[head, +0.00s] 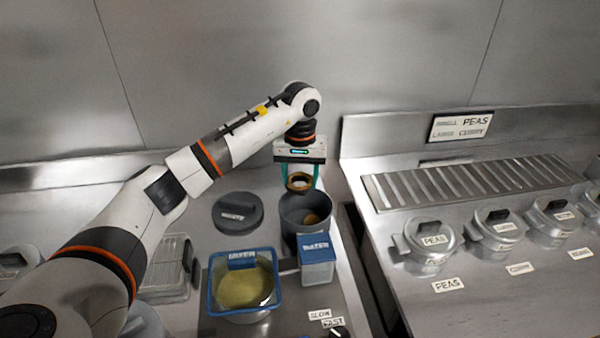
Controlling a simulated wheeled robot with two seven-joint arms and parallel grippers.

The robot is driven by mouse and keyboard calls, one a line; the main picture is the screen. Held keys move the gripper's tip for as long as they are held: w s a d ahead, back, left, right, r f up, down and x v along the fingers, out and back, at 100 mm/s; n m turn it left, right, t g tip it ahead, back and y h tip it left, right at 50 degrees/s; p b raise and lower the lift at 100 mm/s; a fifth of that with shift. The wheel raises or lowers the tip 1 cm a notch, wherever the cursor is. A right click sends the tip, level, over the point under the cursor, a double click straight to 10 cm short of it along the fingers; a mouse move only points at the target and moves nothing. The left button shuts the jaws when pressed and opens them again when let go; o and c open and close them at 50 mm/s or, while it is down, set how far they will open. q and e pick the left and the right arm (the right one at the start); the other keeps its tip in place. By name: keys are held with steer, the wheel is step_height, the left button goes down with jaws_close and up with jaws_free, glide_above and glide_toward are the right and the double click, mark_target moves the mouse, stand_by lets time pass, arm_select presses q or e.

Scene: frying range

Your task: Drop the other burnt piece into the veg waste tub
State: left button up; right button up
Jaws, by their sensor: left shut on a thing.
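An orange-brown piece (312,219) lies inside the tub, partly hidden by the near wall. A round dark grey lid (238,222) with a handle and a label lies on the counter to the left of the tub. My right gripper is not in view.
A blue-rimmed pan (213,290) of yellowish liquid stands in front of the tub. A blue-and-grey box (317,268) is to its right. A wire basket (170,285) is on the left. Several lidded pots (432,240) and a slatted rack (465,182) occupy the right counter.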

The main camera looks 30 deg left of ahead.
arm_select(q)
steer(key=o, duration=0.8)
steer(key=shift+o, duration=0.2)
steer(key=shift+r, duration=0.1)
step_height(320, 180, up, 12)
steer(key=b, duration=0.1)
